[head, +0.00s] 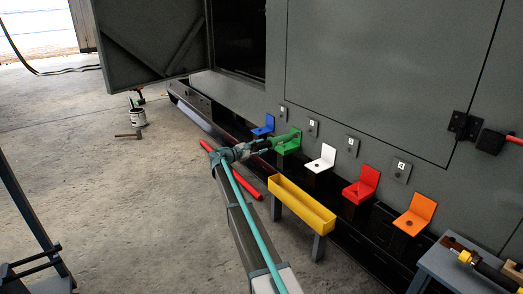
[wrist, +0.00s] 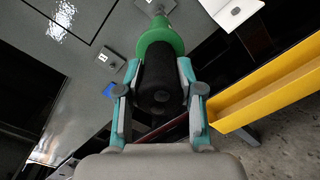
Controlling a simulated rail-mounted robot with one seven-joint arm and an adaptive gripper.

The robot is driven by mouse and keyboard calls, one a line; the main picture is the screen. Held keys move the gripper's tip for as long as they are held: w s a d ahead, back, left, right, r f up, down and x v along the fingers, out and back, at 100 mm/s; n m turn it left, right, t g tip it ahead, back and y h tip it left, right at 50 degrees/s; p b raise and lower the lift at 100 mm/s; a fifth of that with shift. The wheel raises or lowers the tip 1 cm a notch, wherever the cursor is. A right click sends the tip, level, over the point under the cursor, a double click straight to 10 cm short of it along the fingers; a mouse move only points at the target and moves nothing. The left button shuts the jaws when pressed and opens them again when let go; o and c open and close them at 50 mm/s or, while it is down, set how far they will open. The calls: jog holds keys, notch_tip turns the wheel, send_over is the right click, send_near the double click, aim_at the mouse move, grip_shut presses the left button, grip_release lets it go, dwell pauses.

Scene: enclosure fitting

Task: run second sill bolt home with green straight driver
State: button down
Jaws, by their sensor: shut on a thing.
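My gripper (head: 250,149) is shut on the green straight driver, around its black body (wrist: 162,82), in both views. The driver's green front part (head: 283,139) points at the green bracket (head: 292,146), which stands on the sill; the green collar also shows in the wrist view (wrist: 160,38). The driver covers part of this bracket. Its tip and any bolt there are hidden, so I cannot tell whether they touch. Blue (head: 264,126), white (head: 322,158), red (head: 362,186) and orange (head: 416,214) brackets stand along the same sill.
A yellow trough (head: 300,205) on legs stands in front of the sill, close right of my arm. Red bars (head: 250,186) lie low behind my arm. A bench (head: 460,270) with a tool stands at the right. An enclosure door (head: 150,40) hangs open. The left floor is mostly clear.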

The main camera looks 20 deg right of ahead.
aim_at(270, 142)
jog(key=shift+d+r, duration=0.15)
jog(key=shift+d, duration=0.05)
jog(key=shift+b+x, duration=0.9)
jog(key=shift+x, duration=1.25)
jog(key=shift+w+d, duration=0.1)
jog(key=shift+d, duration=0.2)
jog(key=shift+w+d+p, duration=0.15)
jog(key=shift+d+p, duration=0.35)
jog(key=shift+d, duration=0.05)
jog(key=shift+r+p, duration=0.3)
jog(key=shift+p, duration=1)
